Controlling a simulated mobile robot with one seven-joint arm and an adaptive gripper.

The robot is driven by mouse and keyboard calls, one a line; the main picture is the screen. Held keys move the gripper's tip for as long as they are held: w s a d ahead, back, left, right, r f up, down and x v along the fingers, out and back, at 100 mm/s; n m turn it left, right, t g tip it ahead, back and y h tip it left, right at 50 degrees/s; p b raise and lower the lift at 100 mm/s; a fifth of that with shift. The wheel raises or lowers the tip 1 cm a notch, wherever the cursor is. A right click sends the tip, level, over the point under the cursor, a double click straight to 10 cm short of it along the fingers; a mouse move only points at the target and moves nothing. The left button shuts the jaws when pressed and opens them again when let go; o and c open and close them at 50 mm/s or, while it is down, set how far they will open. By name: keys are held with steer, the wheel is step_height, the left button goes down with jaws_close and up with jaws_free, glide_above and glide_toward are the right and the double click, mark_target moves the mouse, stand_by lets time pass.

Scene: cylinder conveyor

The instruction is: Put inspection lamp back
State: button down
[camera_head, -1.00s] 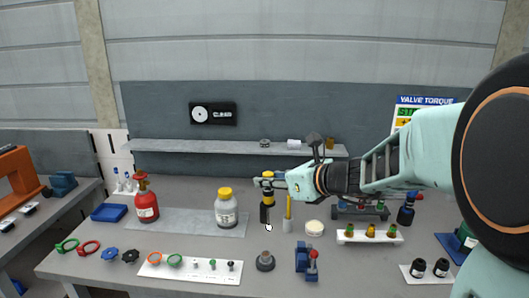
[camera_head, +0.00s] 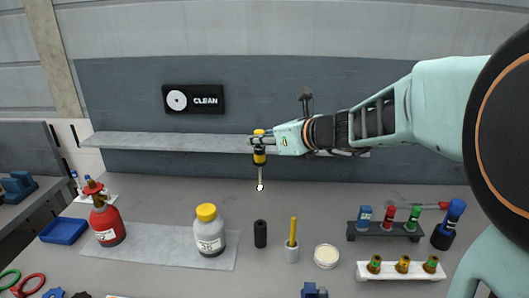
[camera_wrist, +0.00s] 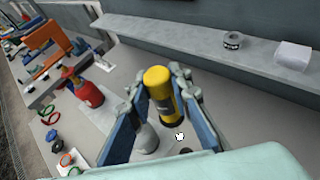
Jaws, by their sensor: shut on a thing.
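The inspection lamp (camera_head: 260,158) has a yellow and black body with a thin stem ending in a small white tip. It hangs upright in my gripper (camera_head: 261,141), above the bench and in front of the shelf. In the wrist view, my gripper's two fingers (camera_wrist: 163,104) are shut on the sides of the lamp (camera_wrist: 159,88), whose yellow top faces the camera. A black upright cylinder (camera_head: 260,234), which looks like a holder, stands on the bench below the lamp, with a visible gap between them. Whether its top is hollow is too small to tell.
A yellow-capped jar (camera_head: 209,234) stands left of the black cylinder, with a red bottle (camera_head: 106,222) farther left. A cup (camera_head: 292,252) holding a yellow stick stands close on its right, beside a round pale dish (camera_head: 326,256). The shelf (camera_head: 115,140) runs behind.

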steer(key=b, duration=0.4)
glide_above(260, 188)
step_height(260, 188, down, 5)
steer(key=shift+r, duration=0.1)
steer(key=shift+w+f+b, duration=0.15)
steer(key=shift+f+b, duration=0.15)
steer(key=shift+f, duration=0.3)
steer(key=shift+f+b, duration=2.85)
steer(key=shift+f, duration=0.3)
step_height(260, 188, down, 9)
steer(key=b, duration=0.8)
steer(key=shift+b, duration=0.35)
steer(key=c, duration=1.7)
jaws_free()
steer(key=shift+r, duration=0.1)
steer(key=shift+r+p, duration=2.75)
steer(key=shift+r, duration=0.25)
